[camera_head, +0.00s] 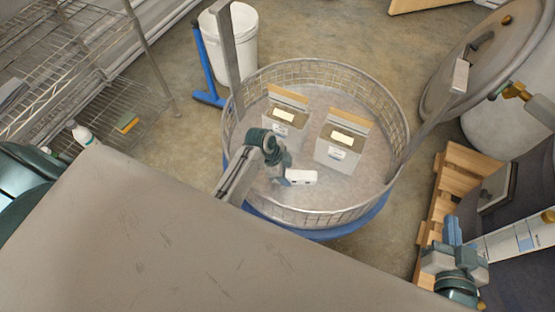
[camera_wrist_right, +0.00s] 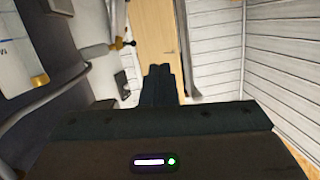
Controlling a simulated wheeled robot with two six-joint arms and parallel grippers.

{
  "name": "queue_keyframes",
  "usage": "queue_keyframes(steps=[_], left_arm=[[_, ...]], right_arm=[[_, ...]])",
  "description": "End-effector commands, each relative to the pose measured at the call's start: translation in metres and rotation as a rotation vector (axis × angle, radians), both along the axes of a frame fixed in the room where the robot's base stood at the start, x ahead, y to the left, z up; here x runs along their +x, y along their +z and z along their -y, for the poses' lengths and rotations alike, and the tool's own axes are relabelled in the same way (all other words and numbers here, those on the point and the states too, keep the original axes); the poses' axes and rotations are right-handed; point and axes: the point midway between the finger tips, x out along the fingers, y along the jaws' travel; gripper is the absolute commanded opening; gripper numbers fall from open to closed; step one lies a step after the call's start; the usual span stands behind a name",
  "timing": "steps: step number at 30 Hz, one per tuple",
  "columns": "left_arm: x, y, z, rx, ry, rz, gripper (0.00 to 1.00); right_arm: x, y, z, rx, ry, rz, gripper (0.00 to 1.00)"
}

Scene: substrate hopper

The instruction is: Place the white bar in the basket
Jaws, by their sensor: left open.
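The round wire basket (camera_head: 281,214) stands on the floor beyond the table. A small white block with dark marks, which looks like the white bar (camera_head: 301,177), shows inside the basket's near half. My left gripper (camera_head: 284,176) is open, reaching over the near rim just left of the bar. Its fingers are mostly hidden, and I cannot tell if they touch the bar. My right gripper (camera_head: 452,230) is at the lower right, away from the basket. In the right wrist view its dark fingers (camera_wrist_right: 160,85) are together with nothing seen between them.
Two open boxes (camera_head: 335,155) (camera_head: 283,128) stand in the basket. Metal posts rise at its sides. A grey table (camera_head: 180,235) fills the near left. A white bucket (camera_head: 232,45), wire shelf (camera_head: 60,60) and wooden pallet (camera_head: 455,175) stand around. Floor is clear between.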

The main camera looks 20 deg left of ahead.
Motion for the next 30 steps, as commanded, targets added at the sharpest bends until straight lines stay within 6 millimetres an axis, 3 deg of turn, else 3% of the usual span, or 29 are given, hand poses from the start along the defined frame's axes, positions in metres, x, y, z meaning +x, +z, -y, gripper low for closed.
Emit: queue_keyframes(steps=[7,14,21,30], left_arm=[[-0.005,0.038,-0.014,0.002,0.001,0.001,0.54],[-0.01,0.073,-0.028,0.002,0.0,0.002,0.54],[-0.013,0.094,-0.036,0.0,0.0,0.0,0.54],[-0.014,0.095,-0.037,0.0,0.0,-0.001,0.54]], right_arm=[[-0.036,-0.047,-0.007,0.021,0.024,-0.292,0.0],[-0.069,-0.075,-0.011,0.023,0.048,-0.511,0.0],[-0.068,-0.072,-0.009,-0.004,0.051,-0.547,0.0],[-0.069,-0.073,-0.009,-0.007,0.051,-0.553,0.0]])
